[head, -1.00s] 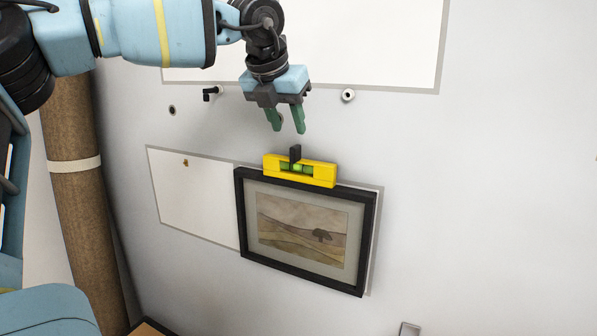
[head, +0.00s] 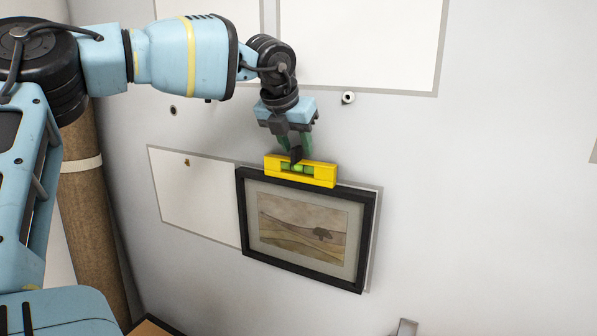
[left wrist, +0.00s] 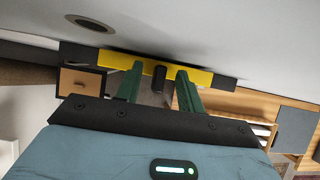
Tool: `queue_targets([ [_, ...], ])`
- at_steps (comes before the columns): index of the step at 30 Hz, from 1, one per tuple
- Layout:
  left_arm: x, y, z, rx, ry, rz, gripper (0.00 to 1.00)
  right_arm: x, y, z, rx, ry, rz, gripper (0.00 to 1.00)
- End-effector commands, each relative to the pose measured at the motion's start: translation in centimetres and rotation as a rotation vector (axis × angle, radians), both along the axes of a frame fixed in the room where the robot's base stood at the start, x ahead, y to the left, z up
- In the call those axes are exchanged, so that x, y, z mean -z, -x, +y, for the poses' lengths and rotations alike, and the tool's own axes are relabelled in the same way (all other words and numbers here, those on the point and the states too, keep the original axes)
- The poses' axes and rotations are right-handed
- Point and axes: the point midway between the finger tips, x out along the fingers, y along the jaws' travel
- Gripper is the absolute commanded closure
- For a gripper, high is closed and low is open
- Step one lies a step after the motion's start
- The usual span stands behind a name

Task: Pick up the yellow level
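The yellow level (head: 326,174) rests along the top edge of the black picture frame (head: 366,230) on the wall. It has a green vial and a black upright grip (head: 296,154). My left gripper (head: 294,150) points down just above the level, with green fingers around the grip. In the left wrist view the open fingers (left wrist: 160,80) stand on either side of the black grip (left wrist: 158,78), with gaps to it. The yellow level (left wrist: 200,77) lies across beyond the fingertips. My right gripper is not in view.
A hook or peg (head: 348,97) sticks out of the wall to the right of my gripper. A brown column (head: 90,220) stands at the left. White panels (head: 190,195) lie flat on the wall. The wall right of the picture is mostly free.

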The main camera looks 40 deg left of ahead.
Motion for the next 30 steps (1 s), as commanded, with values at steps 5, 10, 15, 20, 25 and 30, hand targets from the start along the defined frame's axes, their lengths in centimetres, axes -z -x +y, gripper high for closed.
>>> queue_targets([
  [5,0.0,0.0,0.0,0.000,0.000,0.000,0.84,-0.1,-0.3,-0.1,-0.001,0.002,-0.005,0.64],
  [10,0.0,0.0,0.0,0.000,0.000,0.000,1.00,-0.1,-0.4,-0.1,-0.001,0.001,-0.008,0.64],
  [15,0.0,0.0,0.0,0.000,0.000,0.000,1.00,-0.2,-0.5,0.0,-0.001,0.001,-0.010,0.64],
  [20,-0.1,0.0,0.0,0.001,-0.001,-0.002,1.00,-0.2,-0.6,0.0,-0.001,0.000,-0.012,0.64],
  [25,-0.3,0.0,0.0,0.001,-0.001,-0.003,1.00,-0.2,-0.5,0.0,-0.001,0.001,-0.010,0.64],
  [30,-1.2,-0.1,0.0,0.000,-0.001,-0.002,1.00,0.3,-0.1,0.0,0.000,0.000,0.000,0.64],
])
